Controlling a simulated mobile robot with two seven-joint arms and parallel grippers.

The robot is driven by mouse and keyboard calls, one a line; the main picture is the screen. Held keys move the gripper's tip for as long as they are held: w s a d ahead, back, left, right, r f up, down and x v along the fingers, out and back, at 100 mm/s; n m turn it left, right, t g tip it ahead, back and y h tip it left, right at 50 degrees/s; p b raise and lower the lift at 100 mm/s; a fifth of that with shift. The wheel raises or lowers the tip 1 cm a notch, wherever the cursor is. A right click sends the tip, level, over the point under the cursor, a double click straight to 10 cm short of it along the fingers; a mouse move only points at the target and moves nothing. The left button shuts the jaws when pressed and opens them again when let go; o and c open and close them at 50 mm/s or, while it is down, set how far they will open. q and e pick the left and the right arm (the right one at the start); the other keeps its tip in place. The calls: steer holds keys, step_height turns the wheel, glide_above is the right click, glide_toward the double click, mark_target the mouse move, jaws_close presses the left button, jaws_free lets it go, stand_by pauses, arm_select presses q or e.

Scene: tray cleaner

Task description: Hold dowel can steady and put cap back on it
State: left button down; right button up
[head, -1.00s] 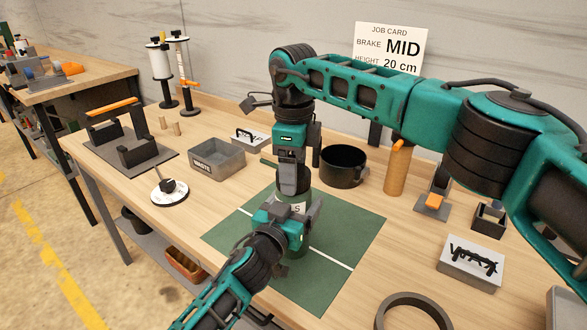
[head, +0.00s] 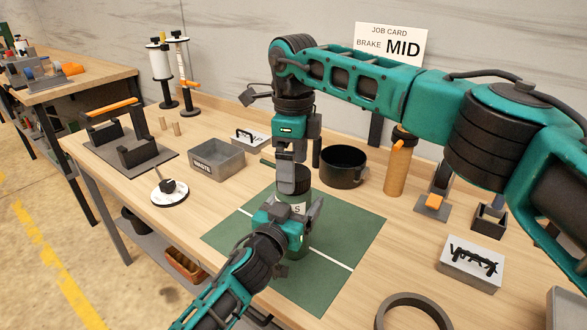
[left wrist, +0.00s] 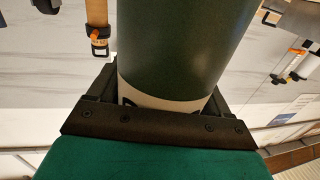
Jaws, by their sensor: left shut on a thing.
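A dark green can (head: 297,241) with a white label marked S stands upright on the green mat (head: 345,225). My left gripper (head: 287,222) is shut around its middle; the left wrist view shows the can's green body (left wrist: 175,45) between the jaws above the label. A black domed cap (head: 292,180) sits at the can's top. My right gripper (head: 292,157) is directly above the cap, pointing down. Its fingertips are partly hidden, and I cannot tell whether they touch the cap.
A grey waste bin (head: 217,160), a black pot (head: 344,166) and a tan cylinder (head: 396,172) stand behind the mat. A white disc with a brush (head: 169,191) lies to the left.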

step_height(320, 180, up, 10)
steer(key=shift+r, duration=0.25)
arm_select(q)
jaws_free()
stand_by(0.3)
steer(key=v, duration=1.3)
steer(key=shift+p, duration=0.45)
arm_select(e)
steer(key=shift+r, duration=0.45)
